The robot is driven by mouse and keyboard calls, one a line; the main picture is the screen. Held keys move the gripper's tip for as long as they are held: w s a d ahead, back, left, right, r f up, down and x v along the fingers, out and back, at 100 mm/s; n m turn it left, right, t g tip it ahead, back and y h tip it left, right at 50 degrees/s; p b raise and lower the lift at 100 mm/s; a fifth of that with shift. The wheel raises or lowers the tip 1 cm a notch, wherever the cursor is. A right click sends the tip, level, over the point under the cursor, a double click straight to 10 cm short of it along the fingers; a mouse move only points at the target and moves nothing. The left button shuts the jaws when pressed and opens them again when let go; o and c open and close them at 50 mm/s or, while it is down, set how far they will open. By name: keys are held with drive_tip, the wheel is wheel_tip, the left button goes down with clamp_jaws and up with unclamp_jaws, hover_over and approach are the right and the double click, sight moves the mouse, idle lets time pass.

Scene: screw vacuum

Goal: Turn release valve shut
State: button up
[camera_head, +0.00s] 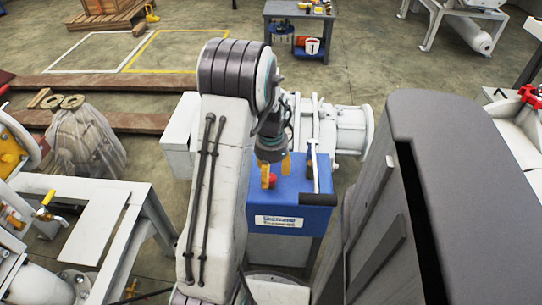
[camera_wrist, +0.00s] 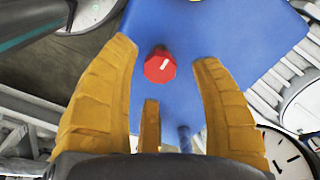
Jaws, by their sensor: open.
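A red knob with a white pointer mark, which I take to be the release valve (camera_wrist: 160,65), sits on top of the blue box (camera_wrist: 180,25) in the wrist view. The knob (camera_head: 268,181) also shows small in the head view, on the blue box (camera_head: 285,222). My gripper (camera_head: 276,170) hangs over the box, pointing down. In the wrist view its yellow fingers (camera_wrist: 164,62) are spread apart with the knob appearing between the tips. I see no clear contact, and the height of the tips above the knob is hard to judge.
A lever with a black handle (camera_head: 318,200) stands at the box's right side. A round white gauge (camera_wrist: 285,155) is at the lower right in the wrist view. A large grey cabinet (camera_head: 450,125) fills the right side, and a white frame (camera_head: 100,225) stands left.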

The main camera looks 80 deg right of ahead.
sight(270, 177)
wheel_tip(270, 177, up, 10)
idle(0.5)
idle(0.3)
idle(0.3)
drive_tip(key=w+a+r+n+t+h+p, duration=0.1)
drive_tip(key=w+a+r+n+p, duration=0.45)
drive_tip(key=w+a+r, duration=0.45)
drive_tip(key=w+a+r+n+p, duration=0.4)
drive_tip(key=w+a+r+n, duration=0.3)
drive_tip(key=w, duration=0.6)
drive_tip(key=s+a+r+n+t+p, duration=0.1)
drive_tip(key=a+r+n+p, duration=0.3)
drive_tip(key=a+n, duration=0.3)
drive_tip(key=a+r+n+t+y+p, duration=0.1)
drive_tip(key=a+r+n+p, duration=0.3)
drive_tip(key=a, duration=1.2)
drive_tip(key=n, duration=0.2)
drive_tip(key=shift+s+r+n, duration=0.25)
drive_tip(key=shift+s+n, duration=0.1)
drive_tip(key=shift+s, duration=0.05)
